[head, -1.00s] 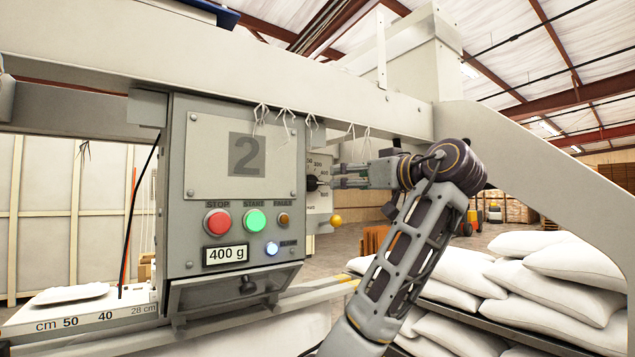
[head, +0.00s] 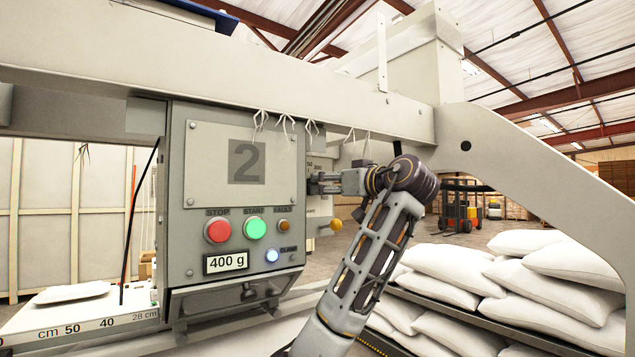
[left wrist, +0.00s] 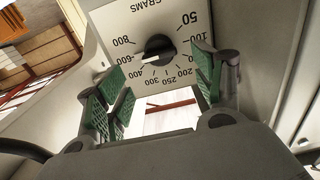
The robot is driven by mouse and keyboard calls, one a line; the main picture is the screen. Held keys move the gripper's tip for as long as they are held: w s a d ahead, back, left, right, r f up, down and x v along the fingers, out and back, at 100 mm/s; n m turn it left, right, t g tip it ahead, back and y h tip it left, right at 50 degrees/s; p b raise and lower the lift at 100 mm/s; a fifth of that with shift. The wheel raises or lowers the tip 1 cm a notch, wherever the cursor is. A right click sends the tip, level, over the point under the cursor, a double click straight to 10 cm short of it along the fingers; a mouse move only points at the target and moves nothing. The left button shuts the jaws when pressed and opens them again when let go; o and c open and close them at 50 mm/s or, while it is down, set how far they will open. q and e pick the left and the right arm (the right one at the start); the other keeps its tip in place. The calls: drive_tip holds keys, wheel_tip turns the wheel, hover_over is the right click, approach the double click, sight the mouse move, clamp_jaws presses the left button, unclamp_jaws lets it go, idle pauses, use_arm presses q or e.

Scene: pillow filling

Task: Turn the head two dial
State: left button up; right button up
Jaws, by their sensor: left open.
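The head two dial (left wrist: 160,50) is a round black knob on a pale plate marked GRAMS, with numbers from 50 to 800 around it. My right gripper is not in view.
The box front has a red stop button (head: 217,230), a green start button (head: 255,228) and a 400 g display (head: 226,262). A beam (head: 300,100) runs above the gripper. White sacks (head: 530,270) are stacked at right.

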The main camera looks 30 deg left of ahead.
sight(316, 185)
use_arm(q)
drive_tip(key=shift+p+x, duration=0.9)
drive_tip(key=shift+x, duration=2.25)
drive_tip(key=c, duration=1)
drive_tip(key=shift+n, duration=0.3)
